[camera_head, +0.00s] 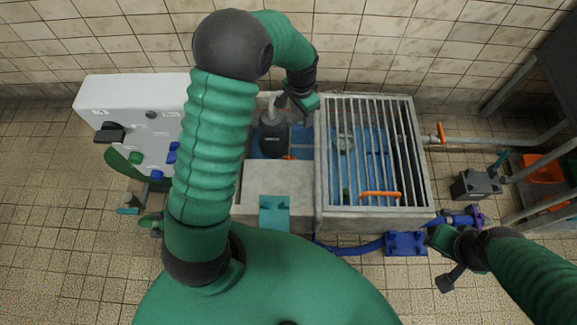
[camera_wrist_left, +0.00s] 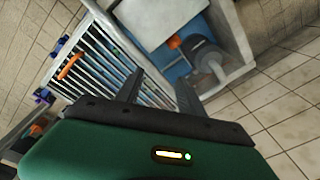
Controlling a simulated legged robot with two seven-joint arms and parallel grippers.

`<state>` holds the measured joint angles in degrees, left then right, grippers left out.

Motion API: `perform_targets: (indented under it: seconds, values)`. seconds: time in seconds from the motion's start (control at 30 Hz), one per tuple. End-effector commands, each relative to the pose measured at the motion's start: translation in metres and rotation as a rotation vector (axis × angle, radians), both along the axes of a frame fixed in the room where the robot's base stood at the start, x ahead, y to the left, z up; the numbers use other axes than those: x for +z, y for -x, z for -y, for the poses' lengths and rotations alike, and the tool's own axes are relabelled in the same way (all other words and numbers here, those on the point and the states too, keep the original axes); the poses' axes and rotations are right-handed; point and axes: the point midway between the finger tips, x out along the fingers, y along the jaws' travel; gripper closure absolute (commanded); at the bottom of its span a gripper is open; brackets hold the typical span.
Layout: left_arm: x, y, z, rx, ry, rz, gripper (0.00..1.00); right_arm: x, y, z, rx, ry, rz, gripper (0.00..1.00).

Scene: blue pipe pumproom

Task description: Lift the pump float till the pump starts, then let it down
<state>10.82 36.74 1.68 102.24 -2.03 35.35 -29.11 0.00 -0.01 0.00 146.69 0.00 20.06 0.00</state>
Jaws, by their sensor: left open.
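A dark pump (camera_head: 272,135) with a pale pipe on top stands in the open part of a water pit; the pump also shows in the left wrist view (camera_wrist_left: 205,52). A small orange piece, which looks like the float (camera_head: 288,157), is beside the pump, partly hidden; it shows in the left wrist view too (camera_wrist_left: 175,42). My left gripper (camera_head: 283,100) is above the pit's far side, near the pump pipe. In the left wrist view its two fingers (camera_wrist_left: 158,88) are apart with nothing between them. My right gripper (camera_head: 443,240) is low at the right, its jaws unclear.
A white control box (camera_head: 135,105) with a black knob stands left. A blue pipe (camera_head: 355,246) runs along the front. A grey block (camera_head: 476,184) and a rack are at right.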

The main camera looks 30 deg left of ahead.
Motion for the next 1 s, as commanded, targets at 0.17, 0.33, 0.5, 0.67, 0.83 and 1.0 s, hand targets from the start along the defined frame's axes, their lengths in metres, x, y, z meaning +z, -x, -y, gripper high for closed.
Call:
perform_targets:
  seconds: [0.17,0.33,0.5,0.67,0.83,1.0]
  values:
    - [-0.127,-0.03,-0.031,-0.09,-0.002,-0.04,0.55,-0.091,0.0,0.0,0.0,0.0,0.0,0.67]
    - [-0.225,-0.05,-0.061,-0.178,0.0,-0.072,0.55,-0.153,0.0,0.0,0.0,0.0,0.0,0.67]
    - [-0.285,-0.058,-0.081,-0.24,0.006,-0.093,0.55,-0.187,0.0,0.0,0.0,0.0,0.0,0.67]
    - [-0.299,-0.06,-0.086,-0.26,0.007,-0.099,0.55,-0.193,0.0,0.0,0.0,0.0,0.001,0.67]
    - [-0.328,-0.059,-0.086,-0.26,0.008,-0.1,0.55,-0.211,0.0,0.0,0.0,0.0,0.001,0.67]
    - [-0.375,-0.059,-0.086,-0.259,0.008,-0.1,0.55,-0.24,0.0,0.0,0.0,0.0,0.0,0.67]
